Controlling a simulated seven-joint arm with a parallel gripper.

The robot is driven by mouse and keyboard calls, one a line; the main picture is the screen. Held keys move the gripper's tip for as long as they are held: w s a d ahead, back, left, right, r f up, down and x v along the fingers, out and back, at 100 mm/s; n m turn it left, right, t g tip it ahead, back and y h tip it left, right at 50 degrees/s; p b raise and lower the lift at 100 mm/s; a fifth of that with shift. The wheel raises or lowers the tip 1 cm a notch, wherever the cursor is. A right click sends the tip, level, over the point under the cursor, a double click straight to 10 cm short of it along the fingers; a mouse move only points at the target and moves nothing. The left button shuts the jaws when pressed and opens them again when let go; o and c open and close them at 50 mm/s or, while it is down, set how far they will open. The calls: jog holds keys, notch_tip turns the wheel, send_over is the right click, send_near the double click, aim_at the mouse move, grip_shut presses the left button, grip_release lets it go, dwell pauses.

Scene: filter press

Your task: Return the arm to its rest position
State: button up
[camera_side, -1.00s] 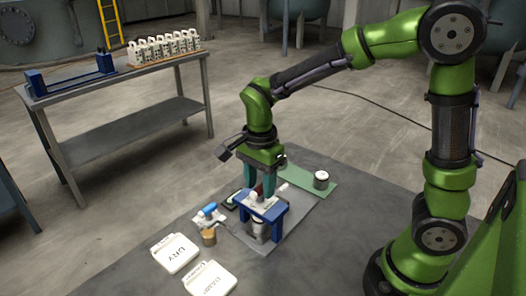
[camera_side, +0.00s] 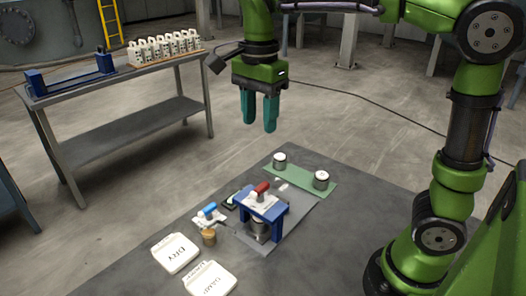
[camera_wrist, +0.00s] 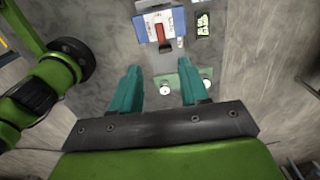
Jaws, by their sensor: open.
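My gripper (camera_side: 259,112) hangs high above the work table, its two teal fingers apart with nothing between them. In the wrist view its fingers (camera_wrist: 160,95) also show apart and empty. Below it in the side view stands a blue press frame (camera_side: 263,207) with a red part (camera_side: 262,188) on top and a metal cylinder (camera_side: 259,227) under it. The press frame also shows at the top of the wrist view (camera_wrist: 143,28). My gripper touches nothing.
A green mat (camera_side: 297,177) holds two white-topped cylinders (camera_side: 280,160) (camera_side: 321,179). Trays marked DRY (camera_side: 175,253) and DAMP (camera_side: 210,280) lie in front. A tan cylinder (camera_side: 209,237) and a blue-topped item (camera_side: 209,210) stand left of the press. A side bench (camera_side: 130,120) stands behind. Space around my gripper is clear.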

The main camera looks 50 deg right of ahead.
jog(key=shift+r, duration=0.2)
jog(key=s+d+f+n+t+y, duration=0.2)
jog(key=s+f+n+t, duration=0.4)
jog(key=s+n, duration=0.5)
jog(key=d+n+t, duration=0.1)
jog(key=n, duration=0.2)
